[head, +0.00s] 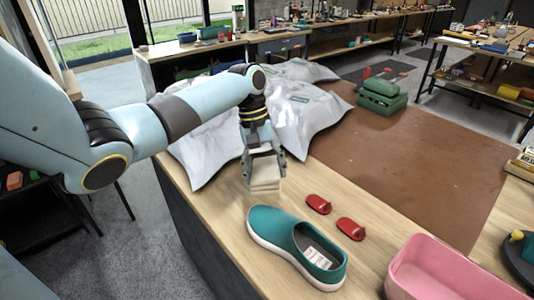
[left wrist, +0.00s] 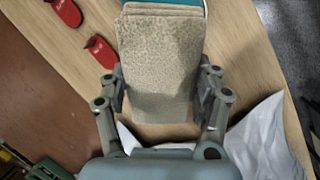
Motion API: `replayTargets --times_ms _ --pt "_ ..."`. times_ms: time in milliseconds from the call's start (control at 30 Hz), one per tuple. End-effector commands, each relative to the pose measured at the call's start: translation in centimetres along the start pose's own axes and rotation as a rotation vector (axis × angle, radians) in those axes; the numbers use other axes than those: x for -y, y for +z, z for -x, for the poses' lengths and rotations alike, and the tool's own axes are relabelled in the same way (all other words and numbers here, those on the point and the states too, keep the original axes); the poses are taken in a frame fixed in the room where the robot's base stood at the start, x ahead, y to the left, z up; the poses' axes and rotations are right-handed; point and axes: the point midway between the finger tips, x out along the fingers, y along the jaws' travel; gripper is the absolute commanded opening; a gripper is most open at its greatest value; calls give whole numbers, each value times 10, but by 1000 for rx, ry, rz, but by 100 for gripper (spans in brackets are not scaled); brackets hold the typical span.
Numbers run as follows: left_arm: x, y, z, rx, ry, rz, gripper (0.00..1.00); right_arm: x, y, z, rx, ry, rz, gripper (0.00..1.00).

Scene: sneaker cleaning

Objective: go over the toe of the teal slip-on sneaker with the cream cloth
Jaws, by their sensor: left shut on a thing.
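The teal slip-on sneaker (head: 291,244) lies on the wooden bench top, with its toe toward the upper left and a pale label inside its opening. In the left wrist view only a strip of teal (left wrist: 170,2) shows past the cloth. The cream cloth (head: 265,181) is a folded stack, also large in the left wrist view (left wrist: 160,60). My left gripper (head: 264,162) is shut on the cloth, and its fingers flank it in the left wrist view (left wrist: 162,92). Cloth and gripper are behind the toe, apart from it. My right gripper is not in view.
Two red objects (head: 319,204) (head: 351,228) lie right of the sneaker. A pink bin (head: 450,272) stands at the front right. Crumpled silvery bags (head: 297,112) lie behind the gripper. A green case (head: 381,96) sits farther back on a brown mat (head: 420,160) with much free room.

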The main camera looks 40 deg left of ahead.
Motion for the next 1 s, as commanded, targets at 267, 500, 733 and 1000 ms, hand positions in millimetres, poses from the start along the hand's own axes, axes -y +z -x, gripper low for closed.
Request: replayTargets --times_ms 267,500,733,1000 --pt "0 0 4 -2 0 0 38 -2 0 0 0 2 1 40" --pt "1 -1 26 -1 -1 0 38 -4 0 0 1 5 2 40" --pt "0 0 30 0 0 0 38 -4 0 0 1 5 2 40" --pt "0 0 30 0 0 0 38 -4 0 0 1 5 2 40"
